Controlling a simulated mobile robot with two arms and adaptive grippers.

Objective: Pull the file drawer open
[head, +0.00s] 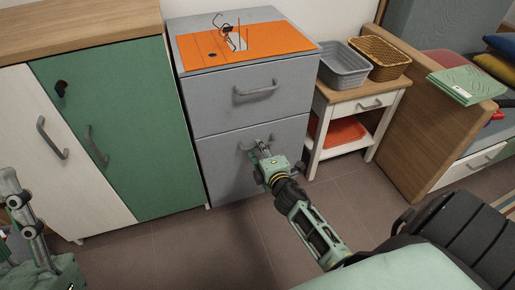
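The grey file cabinet (205,170) stands in the middle with two drawers, one above the other. Both drawer fronts look flush with the cabinet. The upper drawer (215,105) has a grey bar handle (256,90). The lower drawer (225,165) has a similar handle (249,145), partly hidden by my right gripper. My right gripper (260,149) is at that lower handle, its fingertips over or against it. I cannot tell whether the fingers are closed around the handle. Part of my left arm shows at the lower left; its gripper is not visible.
An orange mat (215,60) with a small wired item lies on the cabinet top. A green and white cupboard (130,130) stands left. A small side table (350,97) with a grey basket (345,65) and a wicker basket (379,57) stands right. The floor in front is clear.

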